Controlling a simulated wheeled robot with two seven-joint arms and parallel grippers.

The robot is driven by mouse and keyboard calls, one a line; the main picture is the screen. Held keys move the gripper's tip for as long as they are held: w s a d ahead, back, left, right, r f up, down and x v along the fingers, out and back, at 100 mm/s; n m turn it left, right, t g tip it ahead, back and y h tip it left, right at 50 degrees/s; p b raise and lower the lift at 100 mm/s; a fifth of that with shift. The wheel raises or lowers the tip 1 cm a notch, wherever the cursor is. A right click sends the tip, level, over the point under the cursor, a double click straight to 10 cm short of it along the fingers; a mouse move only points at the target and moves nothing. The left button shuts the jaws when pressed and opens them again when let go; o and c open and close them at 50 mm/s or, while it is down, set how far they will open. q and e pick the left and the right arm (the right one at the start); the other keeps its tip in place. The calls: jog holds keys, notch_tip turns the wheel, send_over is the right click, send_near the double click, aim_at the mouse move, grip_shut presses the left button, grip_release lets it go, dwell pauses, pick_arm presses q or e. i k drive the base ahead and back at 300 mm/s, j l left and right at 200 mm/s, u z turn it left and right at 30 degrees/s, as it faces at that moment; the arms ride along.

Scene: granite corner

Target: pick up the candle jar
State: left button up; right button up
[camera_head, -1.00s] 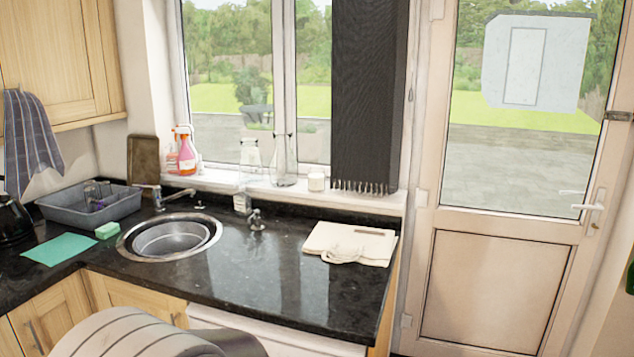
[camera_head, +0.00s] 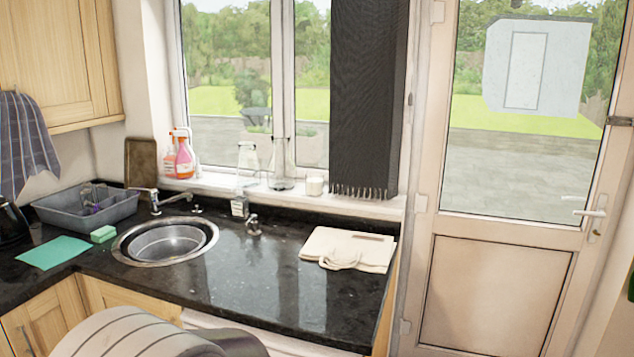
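A small white jar, which looks like the candle jar (camera_head: 315,186), stands upright on the white windowsill (camera_head: 350,203). It is right of a clear glass bottle and just left of the dark hanging curtain's fringe. Neither of my grippers shows in the head view. Nothing is seen touching the jar.
Clear bottles (camera_head: 282,165) and spray bottles (camera_head: 184,158) stand along the sill. Below are a black counter (camera_head: 250,275), a round sink (camera_head: 168,240), taps, a grey dish tub (camera_head: 85,212) and a folded beige cloth bag (camera_head: 350,249). The dark curtain (camera_head: 367,95) hangs beside the jar. The counter's middle is clear.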

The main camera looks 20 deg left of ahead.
aim_at(314, 180)
jog(key=i+l, duration=0.1)
jog(key=i, duration=0.45)
jog(key=i+l, duration=0.1)
jog(key=i, duration=0.5)
jog(key=i+l, duration=0.1)
jog(key=i, duration=0.45)
jog(key=i+l+u, duration=0.1)
jog(key=i, duration=0.5)
jog(key=i+l, duration=0.15)
jog(key=i, duration=0.4)
